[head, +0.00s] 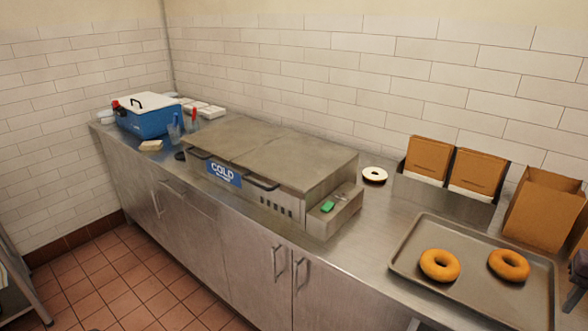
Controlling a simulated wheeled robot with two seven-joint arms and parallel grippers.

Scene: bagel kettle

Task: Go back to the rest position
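Two bagels (440,265) and (509,265) lie apart on a grey metal tray (470,285) at the right of the steel counter. The cold unit (285,150), with a blue COLD label and closed steel lids, sits in the middle of the counter. A dark grey part, seemingly of my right gripper (578,266), is cut off at the right edge beside the tray. My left gripper is not in view.
A blue cooler with a white lid (148,114) stands at the far left. Cardboard boxes (427,158) and (543,210) stand behind the tray. A round white-topped item (374,175) lies by the cold unit. The tiled floor (130,280) is clear.

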